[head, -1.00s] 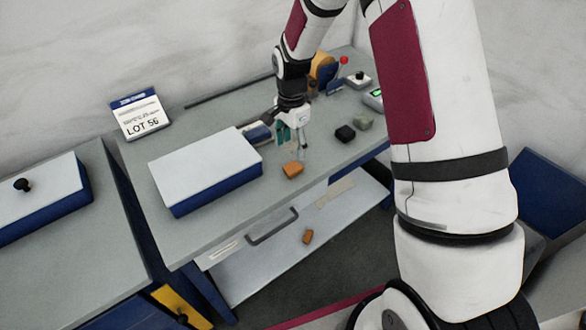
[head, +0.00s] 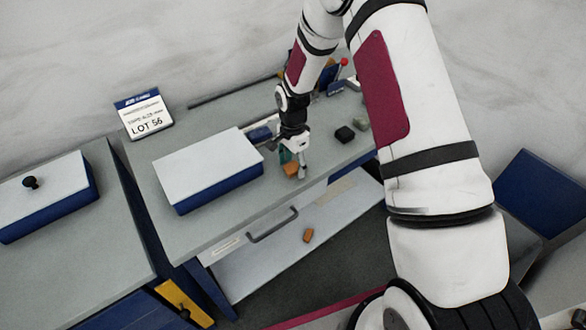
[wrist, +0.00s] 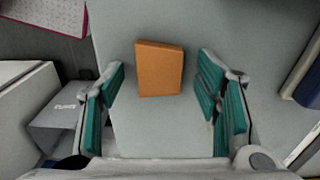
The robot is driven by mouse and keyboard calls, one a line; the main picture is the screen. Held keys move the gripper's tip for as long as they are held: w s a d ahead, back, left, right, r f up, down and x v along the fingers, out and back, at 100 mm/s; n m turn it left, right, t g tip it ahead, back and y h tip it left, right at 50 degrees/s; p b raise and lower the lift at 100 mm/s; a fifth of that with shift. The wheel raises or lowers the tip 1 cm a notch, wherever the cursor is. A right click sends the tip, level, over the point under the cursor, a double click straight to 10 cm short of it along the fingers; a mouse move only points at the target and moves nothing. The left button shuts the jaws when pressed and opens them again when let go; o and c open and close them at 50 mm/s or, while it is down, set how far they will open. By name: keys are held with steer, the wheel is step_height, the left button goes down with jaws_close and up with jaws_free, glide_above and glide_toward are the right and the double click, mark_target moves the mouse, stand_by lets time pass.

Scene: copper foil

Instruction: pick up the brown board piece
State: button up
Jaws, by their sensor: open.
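The brown board piece (head: 290,170) is a small orange-brown block on the grey table top, near its front edge and right of the white-topped blue box. In the wrist view the board piece (wrist: 159,68) lies between and slightly ahead of the teal finger pads, with a gap on each side. My gripper (head: 294,164) is open above the piece and partly hides it in the head view. The fingers do not appear to touch it.
The white-topped blue box (head: 208,165) stands left of my gripper. A black block (head: 345,134) and a grey-green block (head: 361,124) sit to the right. Another orange-brown piece (head: 308,235) lies on the lower shelf. A LOT 56 sign (head: 144,115) stands at the back left.

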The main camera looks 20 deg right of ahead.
mark_target(293, 166)
steer(key=c, duration=1.2)
steer(key=shift+r, duration=0.2)
steer(key=shift+r, duration=0.65)
step_height(293, 166, up, 2)
steer(key=shift+r+b, duration=0.1)
steer(key=shift+b, duration=0.4)
steer(key=s+a, duration=0.2)
steer(key=s, duration=0.6)
steer(key=s+a+r, duration=0.1)
steer(key=s, duration=0.6)
steer(key=shift+s+a, duration=0.35)
steer(key=shift+w+r, duration=0.1)
